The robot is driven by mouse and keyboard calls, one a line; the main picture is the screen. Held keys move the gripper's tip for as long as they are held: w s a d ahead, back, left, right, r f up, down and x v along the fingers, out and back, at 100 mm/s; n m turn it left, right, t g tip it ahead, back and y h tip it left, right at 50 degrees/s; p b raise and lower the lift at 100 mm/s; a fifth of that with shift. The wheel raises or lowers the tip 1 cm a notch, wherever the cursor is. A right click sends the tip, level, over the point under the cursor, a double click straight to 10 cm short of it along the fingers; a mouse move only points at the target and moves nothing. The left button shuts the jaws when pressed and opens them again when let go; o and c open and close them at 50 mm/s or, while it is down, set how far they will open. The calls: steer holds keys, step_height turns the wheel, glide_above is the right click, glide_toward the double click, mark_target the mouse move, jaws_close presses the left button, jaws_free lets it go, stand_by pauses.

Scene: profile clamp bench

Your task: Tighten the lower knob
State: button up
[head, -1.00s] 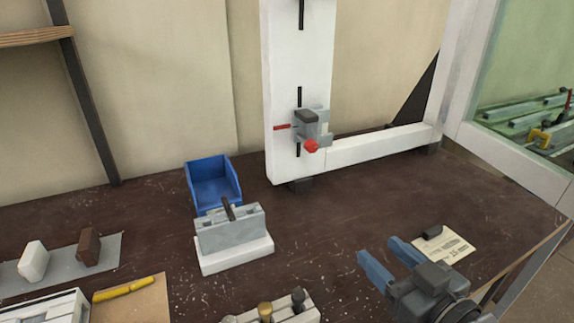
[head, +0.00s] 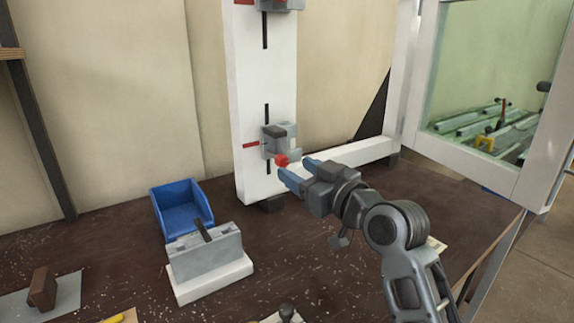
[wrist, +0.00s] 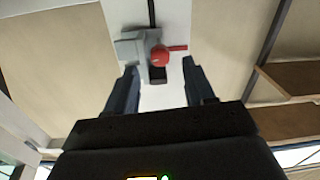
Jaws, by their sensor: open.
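The lower knob (head: 281,160) is red and sits on the front of a grey clamp block (head: 273,139) on a white upright profile (head: 246,60). My gripper (head: 297,173) is open, with blue fingers pointing at the knob from the right and front in the head view. In the wrist view the red knob (wrist: 160,55) shows ahead, between and beyond the open fingertips (wrist: 159,68). The fingers look apart from the knob, though the exact gap is hard to tell. A red pointer (head: 251,145) sticks out beside the clamp block.
A second clamp (head: 272,4) is partly cut off higher on the profile. A blue bin (head: 182,206) and a grey block on a white base (head: 212,285) stand left of my arm. A white rail (head: 345,155) runs right behind my gripper.

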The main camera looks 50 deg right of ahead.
mark_target(285, 163)
steer(key=shift+x, duration=1.95)
steer(key=shift+c, duration=0.4)
jaws_close()
